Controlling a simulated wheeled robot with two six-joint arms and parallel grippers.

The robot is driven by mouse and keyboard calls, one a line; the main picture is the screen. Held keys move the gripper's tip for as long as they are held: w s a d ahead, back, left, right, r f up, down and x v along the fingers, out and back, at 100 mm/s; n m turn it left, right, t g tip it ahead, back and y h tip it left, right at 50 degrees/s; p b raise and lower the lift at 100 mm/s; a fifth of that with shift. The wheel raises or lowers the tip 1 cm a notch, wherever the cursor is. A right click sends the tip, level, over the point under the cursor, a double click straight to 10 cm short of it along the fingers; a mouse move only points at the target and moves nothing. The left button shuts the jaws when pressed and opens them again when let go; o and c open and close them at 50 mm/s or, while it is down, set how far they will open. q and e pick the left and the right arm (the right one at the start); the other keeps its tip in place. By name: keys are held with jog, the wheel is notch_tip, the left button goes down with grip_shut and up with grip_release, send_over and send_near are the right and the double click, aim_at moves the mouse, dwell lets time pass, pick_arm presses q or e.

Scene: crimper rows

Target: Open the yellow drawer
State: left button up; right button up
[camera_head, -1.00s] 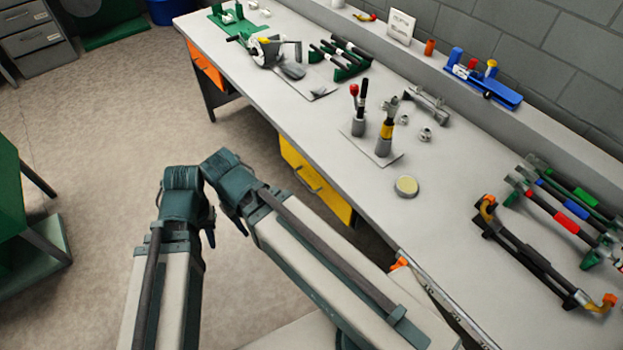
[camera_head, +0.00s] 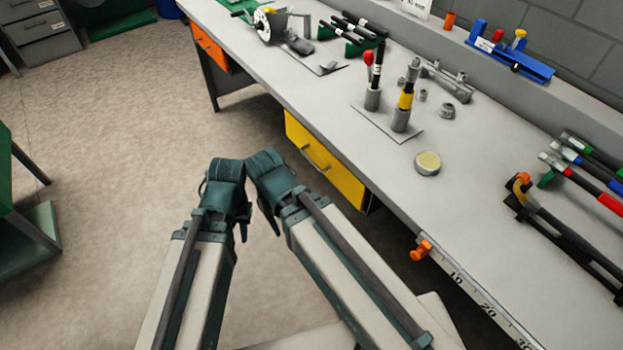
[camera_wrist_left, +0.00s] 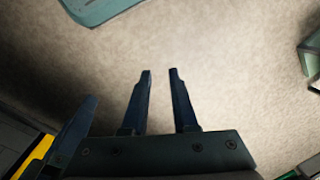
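The yellow drawer (camera_head: 325,160) is under the workbench, with a grey bar handle (camera_head: 316,157) on its front. It looks closed. My left gripper (camera_head: 243,230) hangs over the floor in front and left of the drawer, apart from it. In the left wrist view its two fingers (camera_wrist_left: 160,72) are apart with nothing between them. My right gripper (camera_head: 271,222) is close beside it, nearer the drawer and not touching it; its fingers are mostly hidden by its wrist. A yellow strip (camera_wrist_left: 35,157), likely the drawer's, shows at the lower left of the left wrist view.
The workbench (camera_head: 330,110) runs along the right with tools and a round tin (camera_head: 427,163) on it. An orange drawer (camera_head: 209,49) is farther along it. An orange clip (camera_head: 421,250) and a ruler sit on the bench edge. The floor (camera_head: 120,130) to the left is open.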

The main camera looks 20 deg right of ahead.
pick_arm(q)
notch_tip(320, 180, down, 21)
jog(key=w+a+b, duration=0.1)
jog(key=b, duration=1.7)
jog(key=n+t+h+b, duration=0.75)
jog(key=h+b, duration=0.65)
jog(key=h, duration=0.6)
send_near(311, 161)
jog(key=p+x, duration=0.1)
jog(key=x, duration=0.2)
jog(key=p+x, duration=0.1)
jog(key=x, duration=0.6)
jog(key=shift+w+f+p, duration=0.3)
jog(key=shift+p, duration=0.1)
